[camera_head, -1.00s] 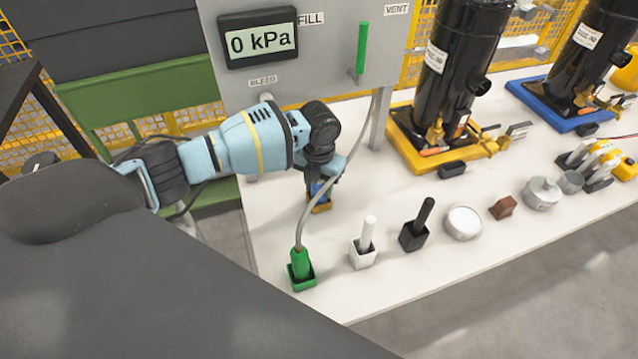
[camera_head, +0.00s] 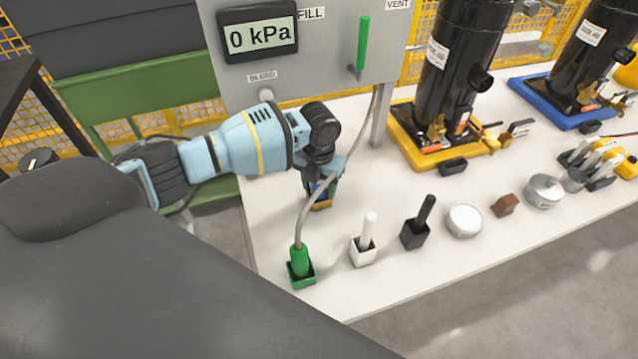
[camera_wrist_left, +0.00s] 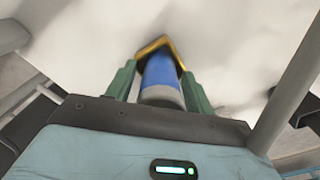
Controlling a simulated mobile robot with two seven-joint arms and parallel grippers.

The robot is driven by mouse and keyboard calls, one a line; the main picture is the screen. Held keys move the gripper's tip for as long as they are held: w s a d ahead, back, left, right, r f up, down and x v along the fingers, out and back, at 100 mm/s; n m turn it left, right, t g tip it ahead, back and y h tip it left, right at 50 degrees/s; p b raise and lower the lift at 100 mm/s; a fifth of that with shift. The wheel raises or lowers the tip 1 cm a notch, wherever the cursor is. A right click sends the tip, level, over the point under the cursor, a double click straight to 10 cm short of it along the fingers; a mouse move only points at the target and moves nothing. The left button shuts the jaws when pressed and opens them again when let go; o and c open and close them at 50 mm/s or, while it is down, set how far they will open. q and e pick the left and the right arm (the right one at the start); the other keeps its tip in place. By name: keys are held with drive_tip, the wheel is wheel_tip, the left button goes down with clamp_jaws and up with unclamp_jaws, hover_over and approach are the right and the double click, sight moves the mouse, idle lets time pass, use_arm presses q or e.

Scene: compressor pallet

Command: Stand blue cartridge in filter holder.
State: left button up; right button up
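The blue cartridge (camera_wrist_left: 160,72), with a grey end, is between the green fingers of my left gripper (camera_wrist_left: 158,74) in the left wrist view. Slim gaps seem to show beside it, so the fingers look open around it. A yellow holder (camera_wrist_left: 153,46) edges the cartridge's far end. In the head view the left gripper (camera_head: 320,184) points down at the yellow holder (camera_head: 320,204) on the white table. The cartridge is mostly hidden there by the gripper and a grey hose. It appears to stand in the holder. My right gripper is not in view.
The grey hose runs to a green plug (camera_head: 300,260) in a green holder in front. White (camera_head: 364,250) and black (camera_head: 415,235) holders and a round tin (camera_head: 464,221) stand to the right. The gauge panel (camera_head: 300,60) and a black compressor (camera_head: 452,75) stand behind.

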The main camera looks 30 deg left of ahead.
use_arm(q)
drive_tip(key=shift+o, duration=0.6)
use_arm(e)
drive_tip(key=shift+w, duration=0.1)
use_arm(q)
drive_tip(key=shift+r, duration=0.15)
wheel_tip(320, 180, up, 6)
drive_tip(key=shift+r, duration=0.75)
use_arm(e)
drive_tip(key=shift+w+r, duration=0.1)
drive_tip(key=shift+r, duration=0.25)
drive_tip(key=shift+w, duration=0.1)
